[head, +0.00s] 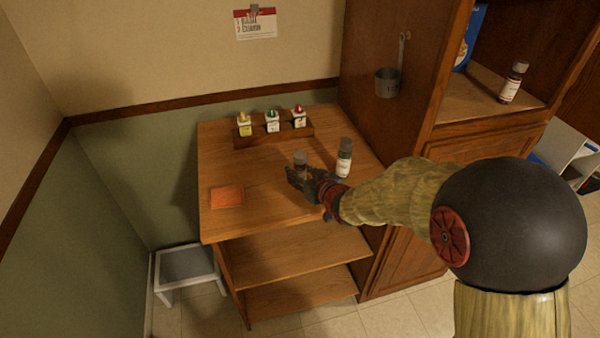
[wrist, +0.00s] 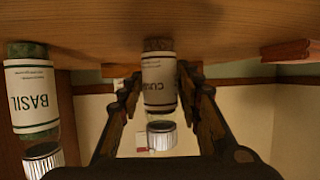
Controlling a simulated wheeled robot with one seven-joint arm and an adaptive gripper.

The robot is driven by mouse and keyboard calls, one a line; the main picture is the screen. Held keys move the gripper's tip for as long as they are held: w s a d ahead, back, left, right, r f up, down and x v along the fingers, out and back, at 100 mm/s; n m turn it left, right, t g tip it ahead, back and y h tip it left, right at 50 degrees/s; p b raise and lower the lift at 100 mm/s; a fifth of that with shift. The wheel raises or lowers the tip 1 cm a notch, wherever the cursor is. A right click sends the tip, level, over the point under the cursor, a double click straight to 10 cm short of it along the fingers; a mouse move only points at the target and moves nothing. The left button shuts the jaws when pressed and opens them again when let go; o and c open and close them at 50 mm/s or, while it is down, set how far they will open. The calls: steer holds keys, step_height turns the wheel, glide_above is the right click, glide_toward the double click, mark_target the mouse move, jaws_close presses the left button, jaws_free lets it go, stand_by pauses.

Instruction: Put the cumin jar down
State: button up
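The cumin jar (wrist: 158,85) is a clear jar with a white label and a pale lid. It is upright, though inverted in the wrist view, and it also shows in the head view (head: 300,158) over the middle of the wooden counter (head: 255,170). My gripper (wrist: 158,78) has a finger on each side of the jar, apparently touching it. It also shows in the head view (head: 303,175), partly hiding the jar's lower part. I cannot tell whether the jar's base touches the wood or is slightly above it.
A basil jar (head: 344,158) stands close to the right of the cumin jar. A wooden rack (head: 272,135) with several small containers is at the back. An orange square (head: 227,197) lies front left, with bare wood around it. A cabinet (head: 385,130) borders the right.

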steer(key=shift+o, duration=1.3)
steer(key=shift+s+d+r, duration=0.1)
steer(key=shift+s+r, duration=0.1)
steer(key=shift+r, duration=0.15)
steer(key=p+v, duration=0.4)
steer(key=v, duration=0.7)
steer(key=shift+s+d, duration=0.2)
steer(key=shift+d, duration=0.1)
steer(key=s+d+r+m+g+h, duration=0.1)
steer(key=s+d+r+m+h, duration=0.1)
steer(key=s+d+r+h, duration=0.3)
steer(key=s+d+r+m+h, duration=0.1)
steer(key=s+d+r, duration=0.1)
steer(key=d, duration=0.5)
steer(key=s+d+r+m+g, duration=0.1)
steer(key=s+g, duration=0.1)
steer(key=s, duration=0.8)
steer(key=s+d+r+m+g, duration=0.1)
steer(key=s+g, duration=0.2)
steer(key=s, duration=0.8)
steer(key=shift+s+r, duration=0.15)
steer(key=shift+r, duration=0.2)
